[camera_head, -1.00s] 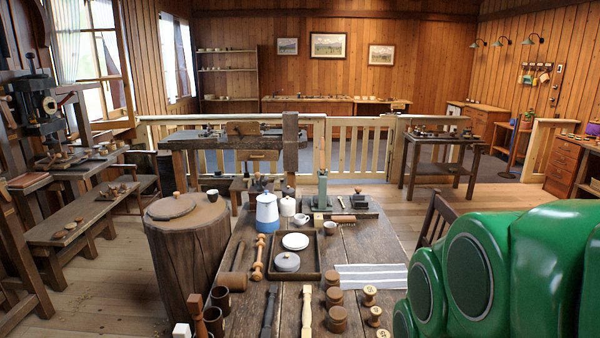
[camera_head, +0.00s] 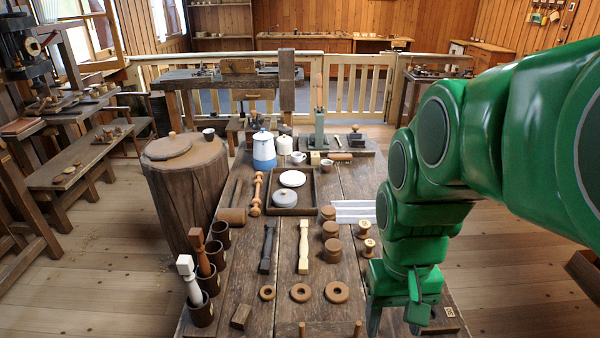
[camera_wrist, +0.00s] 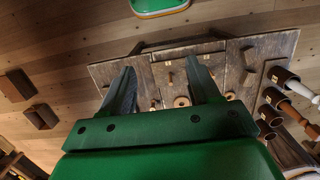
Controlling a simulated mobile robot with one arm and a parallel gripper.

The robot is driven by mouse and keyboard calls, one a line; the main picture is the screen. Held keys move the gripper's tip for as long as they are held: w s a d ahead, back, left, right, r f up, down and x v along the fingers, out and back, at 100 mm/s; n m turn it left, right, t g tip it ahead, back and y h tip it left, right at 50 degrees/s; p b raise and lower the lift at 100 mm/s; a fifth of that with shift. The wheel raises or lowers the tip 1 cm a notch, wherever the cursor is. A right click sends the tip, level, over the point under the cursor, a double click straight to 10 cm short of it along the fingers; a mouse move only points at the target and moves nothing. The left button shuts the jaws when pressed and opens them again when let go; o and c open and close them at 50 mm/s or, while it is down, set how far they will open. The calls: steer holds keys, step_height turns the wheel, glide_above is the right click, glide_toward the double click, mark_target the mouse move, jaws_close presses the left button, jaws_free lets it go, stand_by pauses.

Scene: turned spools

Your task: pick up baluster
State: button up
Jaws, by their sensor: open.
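Several baluster-like turned pieces are in the head view. A cream baluster (camera_head: 303,247) and a dark baluster (camera_head: 267,248) lie side by side, apart, on the workbench. A white baluster (camera_head: 189,281) and a brown baluster (camera_head: 201,252) stand tilted in dark cups at the bench's left edge. In the wrist view, a white one (camera_wrist: 299,89) shows in a cup at the right. My gripper (camera_head: 395,325) is open and empty over the bench's near right part, right of these pieces. It also shows in the wrist view (camera_wrist: 162,65).
Wooden rings (camera_head: 301,292) lie in front of the balusters. Round lidded boxes (camera_head: 332,249) and small spools (camera_head: 366,248) stand to the right. A tray (camera_head: 308,206) with a bowl and plate, a blue-white pot (camera_head: 264,150) and a stump (camera_head: 187,200) are farther back.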

steer(key=w+a+r, duration=0.1)
steer(key=w, duration=1.8)
steer(key=t, duration=0.2)
glide_above(304, 225)
steer(key=f, duration=1.6)
steer(key=d+f, duration=0.1)
steer(key=f, duration=0.8)
steer(key=shift+f, duration=0.1)
steer(key=shift+w+a+f, duration=0.15)
steer(key=shift+f, duration=0.25)
steer(key=shift+w+a+f, duration=0.1)
steer(key=shift+w+f, duration=0.05)
steer(key=shift+f, duration=0.2)
steer(key=shift+s+a+f, duration=0.1)
steer(key=shift+s+f, duration=0.1)
steer(key=shift+f, duration=1.65)
steer(key=shift+s+a+f, duration=0.1)
steer(key=shift+s+f, duration=0.1)
steer(key=shift+f, duration=1.65)
steer(key=c, duration=1.1)
